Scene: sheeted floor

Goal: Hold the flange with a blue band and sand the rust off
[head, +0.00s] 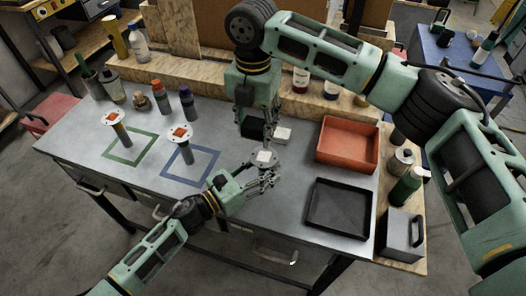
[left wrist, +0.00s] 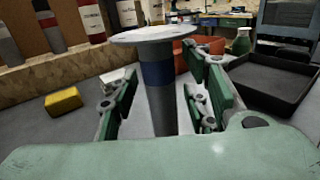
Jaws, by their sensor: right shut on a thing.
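A flange with a pale disc (left wrist: 155,34) and a blue band (left wrist: 157,73) on its grey stem stands upright between the fingers of my left gripper (left wrist: 165,95). Narrow gaps show beside the stem, so the gripper looks open around it. In the head view the disc (head: 264,158) shows at my left gripper (head: 266,172); its rust cannot be made out. My right gripper (head: 259,124) points down just above and behind that disc, shut on a dark block, largely hidden. Two other flanges, a left one (head: 113,118) and a middle one (head: 180,131), stand with rust-red patches on top.
A green square outline (head: 131,162) and a blue one (head: 166,177) mark the table. A pale block (head: 282,135) lies behind my left gripper. An orange tray (head: 376,152) and a black tray (head: 339,229) are to the right. Bottles (head: 187,103) line the back. A yellow block (left wrist: 63,101) lies by the shelf.

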